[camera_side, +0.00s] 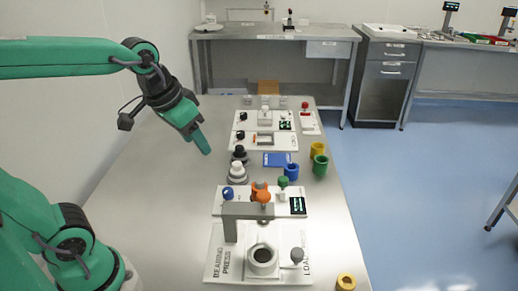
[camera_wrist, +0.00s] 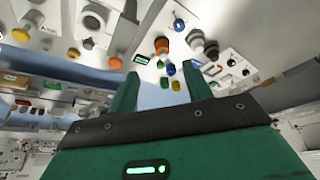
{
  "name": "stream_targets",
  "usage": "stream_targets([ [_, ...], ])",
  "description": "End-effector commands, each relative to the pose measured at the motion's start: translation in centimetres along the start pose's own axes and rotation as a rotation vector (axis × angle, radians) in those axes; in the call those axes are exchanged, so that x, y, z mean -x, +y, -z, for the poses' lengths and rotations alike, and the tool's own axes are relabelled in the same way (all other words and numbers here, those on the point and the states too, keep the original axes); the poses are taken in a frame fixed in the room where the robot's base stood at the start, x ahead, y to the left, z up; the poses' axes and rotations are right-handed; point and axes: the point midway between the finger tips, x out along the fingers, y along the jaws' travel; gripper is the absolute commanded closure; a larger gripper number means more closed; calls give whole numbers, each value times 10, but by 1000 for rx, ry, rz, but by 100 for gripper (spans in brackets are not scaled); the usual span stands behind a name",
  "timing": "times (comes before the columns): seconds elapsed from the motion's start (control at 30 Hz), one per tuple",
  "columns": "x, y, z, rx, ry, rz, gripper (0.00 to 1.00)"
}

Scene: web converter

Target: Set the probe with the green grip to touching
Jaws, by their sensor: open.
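The probe with the green grip (camera_side: 283,182) stands on a white panel (camera_side: 243,208) in the middle of the bench, left of a small display (camera_side: 297,205) with green figures. Whether its tip touches anything is too small to tell. In the wrist view a small green piece near the display may be the same grip (camera_wrist: 160,64). My gripper (camera_side: 203,147) is open and empty, up and to the left of the panel, pointing down to the right. Its two green fingers stand apart in the wrist view (camera_wrist: 160,76).
The panel also bears a blue knob (camera_side: 227,193) and orange parts (camera_side: 260,190). A bearing press (camera_side: 262,262) stands in front. Blue (camera_side: 291,171), green (camera_side: 320,166) and yellow (camera_side: 317,149) cups stand right. Dark and white knobs (camera_side: 237,171) stand behind. The bench's left side is clear.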

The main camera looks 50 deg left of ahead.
Motion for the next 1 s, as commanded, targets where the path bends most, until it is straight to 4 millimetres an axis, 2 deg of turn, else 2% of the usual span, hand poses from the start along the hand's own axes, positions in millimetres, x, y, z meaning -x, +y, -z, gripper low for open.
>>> stream_targets([
  [0.1,-8,2,21,0,-37,-1,50],
  [0.47,-42,8,80,0,-131,-3,50],
  [0.77,-86,14,121,0,-210,-3,50],
  [1.0,-130,20,148,0,-273,-1,50],
])
